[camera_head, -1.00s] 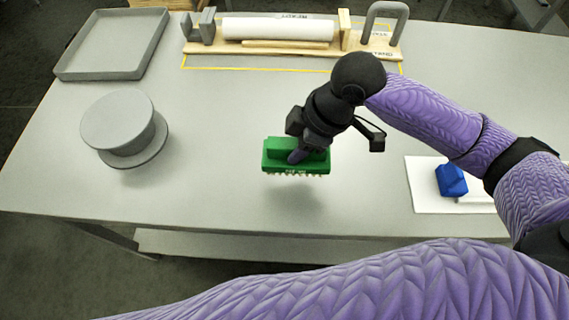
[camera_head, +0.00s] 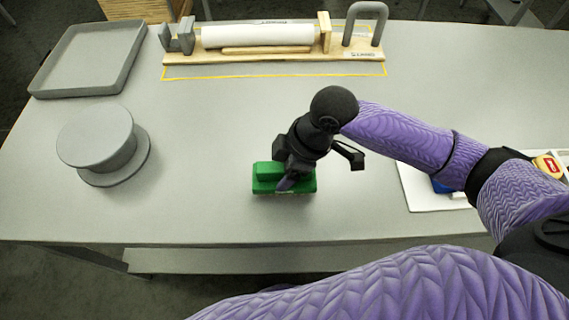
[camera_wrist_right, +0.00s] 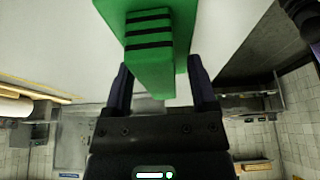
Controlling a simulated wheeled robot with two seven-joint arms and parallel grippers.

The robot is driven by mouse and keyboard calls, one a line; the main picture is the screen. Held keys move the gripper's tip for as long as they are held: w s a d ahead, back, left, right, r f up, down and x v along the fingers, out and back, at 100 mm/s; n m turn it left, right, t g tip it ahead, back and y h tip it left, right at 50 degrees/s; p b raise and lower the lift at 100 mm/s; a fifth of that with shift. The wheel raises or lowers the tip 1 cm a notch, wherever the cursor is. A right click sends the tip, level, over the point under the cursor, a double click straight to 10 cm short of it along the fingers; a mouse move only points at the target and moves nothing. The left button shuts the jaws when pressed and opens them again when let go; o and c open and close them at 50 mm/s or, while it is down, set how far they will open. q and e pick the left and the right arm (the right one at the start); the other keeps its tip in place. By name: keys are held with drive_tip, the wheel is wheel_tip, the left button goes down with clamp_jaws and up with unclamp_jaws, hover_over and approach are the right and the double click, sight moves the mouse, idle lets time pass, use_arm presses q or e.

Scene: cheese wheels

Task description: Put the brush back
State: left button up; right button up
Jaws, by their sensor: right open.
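The green brush (camera_head: 268,172) is at the middle of the grey table, near its front edge, with its back upward and its bristles mostly hidden underneath. It appears to rest on the table top. My right gripper (camera_head: 288,182) is over the right part of the brush. In the right wrist view the green handle (camera_wrist_right: 150,52) with dark stripes lies between the two fingers, which are open with a gap beside it. My left gripper is not in view.
A wooden rack (camera_head: 290,53) with a white roll stands inside a yellow outline at the back. A grey tray (camera_head: 40,85) is at back left, a grey round stand (camera_head: 95,140) at left. A white board (camera_head: 420,190) with a blue object (camera_head: 440,187) lies right.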

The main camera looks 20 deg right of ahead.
drive_tip(key=p+v, duration=0.3)
drive_tip(key=v, duration=0.9)
drive_tip(key=shift+r+p, duration=0.2)
drive_tip(key=shift+p, duration=0.2)
idle(0.5)
